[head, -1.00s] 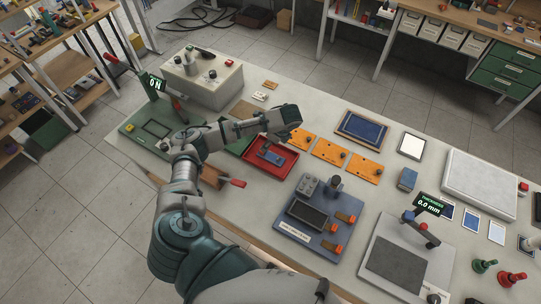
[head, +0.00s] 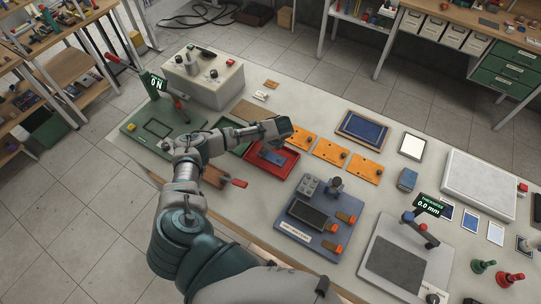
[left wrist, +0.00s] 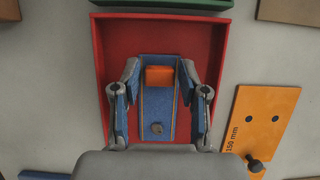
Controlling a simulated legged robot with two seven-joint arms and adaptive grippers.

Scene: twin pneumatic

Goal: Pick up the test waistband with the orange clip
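The test waistband (left wrist: 158,107) is a blue strip with an orange clip (left wrist: 159,75) at its far end and a small round grey spot near its close end. It lies in a red tray (left wrist: 208,27). In the head view, the blue strip (head: 271,156) shows in the red tray (head: 285,170), partly covered by my arm. My left gripper (left wrist: 159,68) is open above the tray, one finger on each side of the strip near the clip. I cannot tell whether the fingers touch it. My right gripper is not in view.
An orange 150 mm plate (left wrist: 262,115) lies right of the tray, in a row of orange plates (head: 331,151). A green tray (left wrist: 170,3) adjoins the far side. A blue-grey fixture (head: 317,219) and a thickness gauge (head: 398,264) stand nearer and to the right.

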